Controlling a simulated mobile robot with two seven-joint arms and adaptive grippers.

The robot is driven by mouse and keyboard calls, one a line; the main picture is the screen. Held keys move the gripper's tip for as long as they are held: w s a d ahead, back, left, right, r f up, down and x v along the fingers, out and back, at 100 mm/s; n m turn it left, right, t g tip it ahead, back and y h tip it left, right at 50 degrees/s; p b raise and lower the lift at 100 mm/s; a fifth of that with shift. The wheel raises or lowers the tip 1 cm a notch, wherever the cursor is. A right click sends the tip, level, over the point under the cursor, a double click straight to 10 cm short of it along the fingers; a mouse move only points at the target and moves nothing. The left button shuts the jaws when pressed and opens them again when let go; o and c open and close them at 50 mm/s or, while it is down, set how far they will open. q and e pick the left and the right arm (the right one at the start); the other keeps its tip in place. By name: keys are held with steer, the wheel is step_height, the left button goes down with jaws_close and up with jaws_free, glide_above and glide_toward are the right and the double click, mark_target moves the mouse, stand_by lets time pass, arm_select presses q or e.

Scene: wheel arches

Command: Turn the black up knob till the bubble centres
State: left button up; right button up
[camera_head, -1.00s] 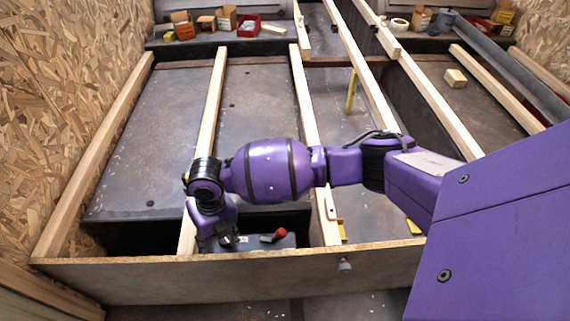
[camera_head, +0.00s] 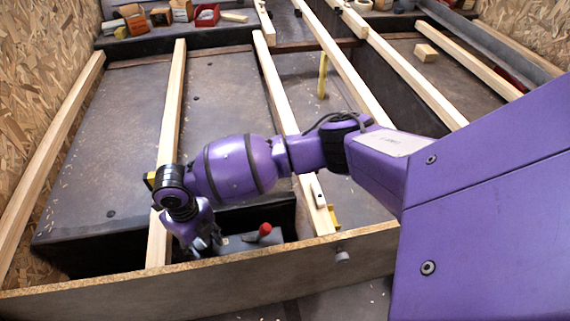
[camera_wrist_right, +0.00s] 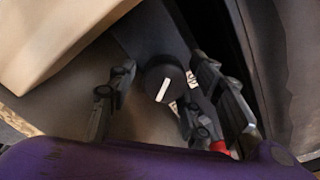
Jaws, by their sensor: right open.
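The black knob (camera_wrist_right: 166,83) shows in the right wrist view as a round dial with a slanted white line, on a dark panel. My right gripper (camera_wrist_right: 160,68) is open, with one finger on each side of the knob; I cannot tell whether either finger touches it. In the head view my right gripper (camera_head: 208,246) reaches down behind the front board at a grey box (camera_head: 250,243) and hides the knob. No bubble can be made out in either view. My left gripper is not in view.
A red-tipped lever (camera_head: 265,230) stands on the grey box, right of my gripper; red also shows by the right finger (camera_wrist_right: 219,147). A wooden front board (camera_head: 130,291) and a long batten (camera_head: 170,130) stand close to my gripper.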

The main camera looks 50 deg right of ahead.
steer(key=shift+f, duration=0.1)
steer(key=c, duration=1.1)
steer(key=shift+o, duration=0.2)
steer(key=shift+a, duration=0.1)
steer(key=shift+a, duration=0.1)
